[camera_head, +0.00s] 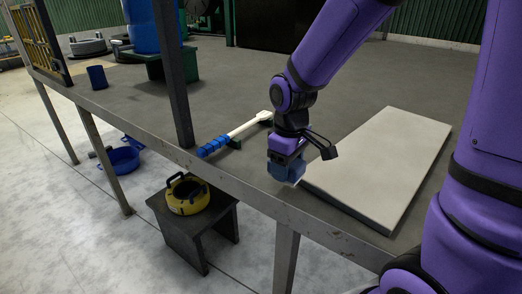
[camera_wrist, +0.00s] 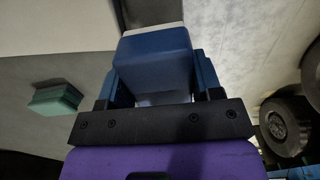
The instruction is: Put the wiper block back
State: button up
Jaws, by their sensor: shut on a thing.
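The wiper block (camera_wrist: 155,62) is blue with a pale edge at its far end. My gripper (camera_wrist: 153,90) is shut on it, with one finger on each side in the wrist view. In the head view, my gripper (camera_head: 287,158) holds the block (camera_head: 284,172) near the front edge of the grey table (camera_head: 240,88), just left of the pale flat board (camera_head: 385,165). I cannot tell whether the block touches the table or the board.
A tool with a blue ribbed handle and white shaft (camera_head: 242,131) lies left of my gripper. A small green block (camera_wrist: 55,98) shows in the wrist view. A dark post (camera_head: 174,80) rises at the table's front edge. A yellow coil (camera_head: 187,196) sits on a low stand below.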

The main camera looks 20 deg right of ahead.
send_over(262, 160)
jog(key=shift+d+f, duration=0.1)
jog(key=shift+f, duration=2.4)
jog(key=shift+f, duration=0.1)
jog(key=o, duration=0.8)
jog(key=shift+o, duration=0.2)
notch_tip(262, 160, up, 12)
jog(key=s+d+r+m+t, duration=0.3)
jog(key=s+d+r, duration=0.1)
jog(key=s+r, duration=0.85)
jog(key=s+d+f+m+t, duration=0.1)
jog(key=s+d+m+t, duration=0.1)
jog(key=s, duration=1.5)
jog(key=shift+s+d+m, duration=0.2)
jog(key=shift+d+m, duration=0.25)
jog(key=shift+m, duration=0.45)
